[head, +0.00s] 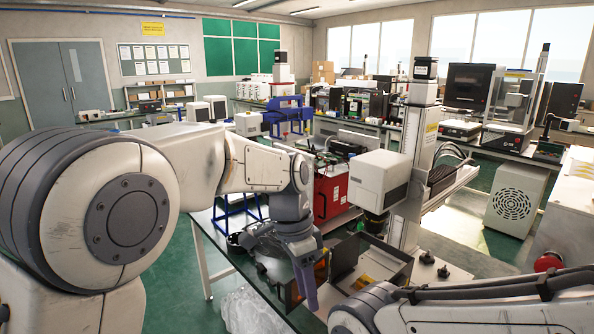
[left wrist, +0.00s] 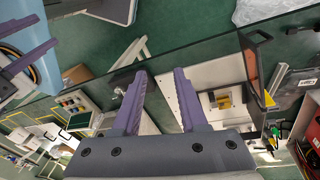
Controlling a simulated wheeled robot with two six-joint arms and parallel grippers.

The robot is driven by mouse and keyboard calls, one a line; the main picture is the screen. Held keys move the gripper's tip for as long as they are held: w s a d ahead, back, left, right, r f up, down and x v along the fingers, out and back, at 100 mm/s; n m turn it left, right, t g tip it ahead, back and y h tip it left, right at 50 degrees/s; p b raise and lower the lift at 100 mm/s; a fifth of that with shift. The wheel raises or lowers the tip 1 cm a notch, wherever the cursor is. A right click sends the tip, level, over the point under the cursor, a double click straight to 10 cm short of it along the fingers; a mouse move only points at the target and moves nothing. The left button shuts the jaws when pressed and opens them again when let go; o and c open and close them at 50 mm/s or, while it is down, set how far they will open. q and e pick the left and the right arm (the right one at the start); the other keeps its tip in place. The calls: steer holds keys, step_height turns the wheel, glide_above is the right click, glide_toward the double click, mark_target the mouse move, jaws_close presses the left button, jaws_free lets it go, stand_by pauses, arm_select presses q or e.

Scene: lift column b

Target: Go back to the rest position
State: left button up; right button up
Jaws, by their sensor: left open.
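My left gripper (head: 305,275) reaches in from the left in the head view and points down over the dark-topped bench (head: 262,283). In the left wrist view its two purple fingers (left wrist: 156,100) stand apart with nothing between them. I cannot tell whether the gripper touches the box. Part of my right arm shows at the bottom right of the head view, but its gripper is not in view.
A machine with a white head (head: 378,180) and a tall column (head: 420,130) stands just right of my left gripper. A red box (head: 330,193) is behind it. Clear plastic wrap (head: 255,312) lies low in front. Green floor (head: 180,275) is open at left.

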arm_select(q)
steer(key=s+a+f+n, duration=0.2)
steer(key=s+a+n, duration=0.1)
steer(key=s, duration=0.7)
steer(key=s+a+f+n+t+y+p, duration=0.1)
steer(key=s+a+f+n, duration=0.1)
steer(key=s, duration=0.9)
steer(key=shift+s+a+n, duration=0.25)
steer(key=shift+a+n, duration=0.35)
steer(key=shift+a, duration=0.15)
